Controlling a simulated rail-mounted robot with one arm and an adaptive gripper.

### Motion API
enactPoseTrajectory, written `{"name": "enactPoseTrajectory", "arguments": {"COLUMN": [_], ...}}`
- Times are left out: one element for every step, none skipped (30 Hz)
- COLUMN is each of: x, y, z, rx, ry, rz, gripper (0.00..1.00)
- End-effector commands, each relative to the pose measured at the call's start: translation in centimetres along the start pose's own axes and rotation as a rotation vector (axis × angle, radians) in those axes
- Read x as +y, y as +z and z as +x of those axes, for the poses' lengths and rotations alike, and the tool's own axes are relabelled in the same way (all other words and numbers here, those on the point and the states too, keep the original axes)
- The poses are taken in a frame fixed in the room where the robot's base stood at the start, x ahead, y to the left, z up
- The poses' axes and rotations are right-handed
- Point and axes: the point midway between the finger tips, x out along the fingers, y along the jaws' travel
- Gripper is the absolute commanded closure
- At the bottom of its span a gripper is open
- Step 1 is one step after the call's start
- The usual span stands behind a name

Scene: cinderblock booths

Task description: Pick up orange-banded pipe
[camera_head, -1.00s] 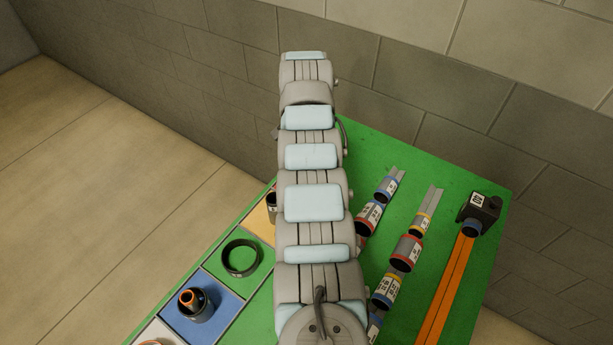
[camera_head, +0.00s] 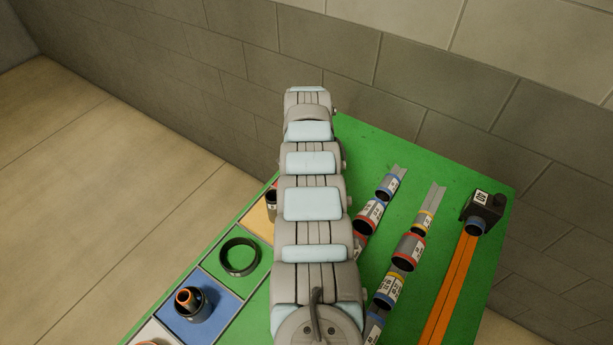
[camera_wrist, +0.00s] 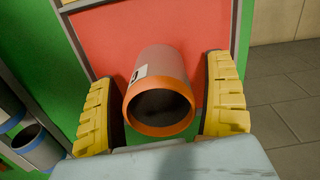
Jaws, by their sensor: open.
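The orange-banded pipe (camera_wrist: 160,92) is a grey tube with an orange band around its near, open end and a white label on its side. In the wrist view it stands on a red panel, between the two yellow fingers of my gripper (camera_wrist: 160,105). The gripper is open, with a finger on each side of the pipe and a visible gap at the right. In the head view my arm hides the gripper and this pipe.
The green table (camera_head: 445,172) holds rows of banded pipes (camera_head: 408,250) on rails, a black block (camera_head: 482,210) above an orange strip (camera_head: 448,285), and a blue square (camera_head: 185,333) with a cup.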

Motion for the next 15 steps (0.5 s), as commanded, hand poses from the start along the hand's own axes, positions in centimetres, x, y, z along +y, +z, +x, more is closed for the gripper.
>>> {"name": "enactPoseTrajectory", "arguments": {"x": [0.01,0.01,0.01,0.01,0.01,0.01,0.0,0.0,0.0,0.0,0.0,0.0,0.0,0.0,0.0], "y": [-0.01,-0.02,-0.04,-0.04,-0.04,-0.04,-0.03,-0.04,-0.03,-0.04,-0.03,-0.04,-0.04,-0.04,-0.04], "z": [0.51,0.53,0.51,0.48,0.43,0.41,0.4,0.39,0.39,0.38,0.38,0.37,0.37,0.37,0.37], "rx": [0.0,0.001,0.001,0.001,0.001,0.001,0.001,0.001,0.001,0.001,0.001,0.001,0.001,0.001,0.001], "ry": [0.0,0.0,-0.001,-0.001,-0.001,-0.001,-0.001,-0.001,-0.001,-0.001,-0.001,-0.001,-0.001,-0.001,-0.001], "rz": [0.0,0.0,0.0,0.0,0.0,0.0,0.0,0.0,0.0,0.0,0.0,0.0,0.001,0.001,0.001], "gripper": [0.16,0.16,0.16,0.16,0.16,0.16,0.16,0.16,0.23,0.32,0.4,0.52,0.6,0.69,0.81]}}
